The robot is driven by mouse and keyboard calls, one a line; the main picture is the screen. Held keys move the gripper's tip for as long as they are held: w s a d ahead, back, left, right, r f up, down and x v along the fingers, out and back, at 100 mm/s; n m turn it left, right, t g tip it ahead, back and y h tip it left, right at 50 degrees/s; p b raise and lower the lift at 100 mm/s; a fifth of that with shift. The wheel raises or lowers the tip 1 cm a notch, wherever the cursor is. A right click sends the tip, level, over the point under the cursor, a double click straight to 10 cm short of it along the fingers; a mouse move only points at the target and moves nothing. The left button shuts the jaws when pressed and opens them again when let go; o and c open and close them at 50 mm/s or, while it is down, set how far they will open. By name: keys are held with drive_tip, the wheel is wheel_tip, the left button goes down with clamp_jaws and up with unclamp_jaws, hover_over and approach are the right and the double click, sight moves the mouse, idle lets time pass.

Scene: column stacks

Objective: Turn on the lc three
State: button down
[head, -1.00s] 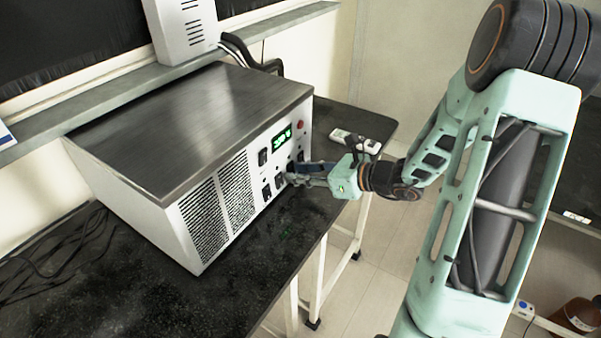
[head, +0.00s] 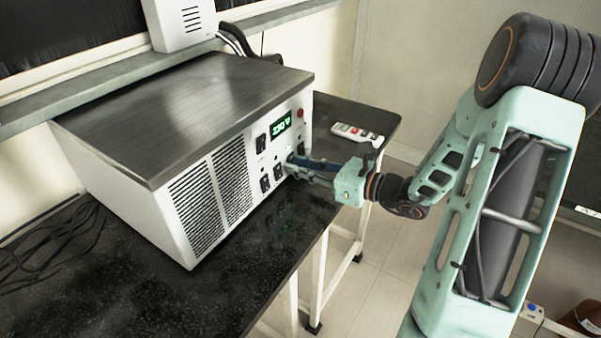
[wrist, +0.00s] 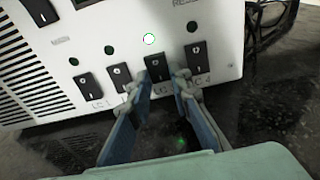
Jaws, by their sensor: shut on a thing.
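The white power unit (head: 210,130) with a dark metal top stands on the black table. In the wrist view, its front panel has a row of black rocker switches. The LC three switch (wrist: 157,67) is third from the left, and the round lamp (wrist: 149,39) above it glows white with a green rim. The lamps over the other switches are dark. My gripper (wrist: 160,82) has one finger at each side of the LC three switch and is shut on it. In the head view, my gripper (head: 294,166) is at the panel's lower right, and its fingertips partly cover the switches.
A green display (head: 281,126) reading about 230 V and a red button (head: 300,113) are higher on the panel. A white remote-like box (head: 357,134) lies on the table behind my gripper. Cables (head: 40,240) lie at left. The table front (head: 180,310) is clear.

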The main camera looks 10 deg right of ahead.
idle(0.3)
drive_tip(key=c, duration=2)
unclamp_jaws()
drive_tip(key=shift+c, duration=0.2)
drive_tip(key=v, duration=1.2)
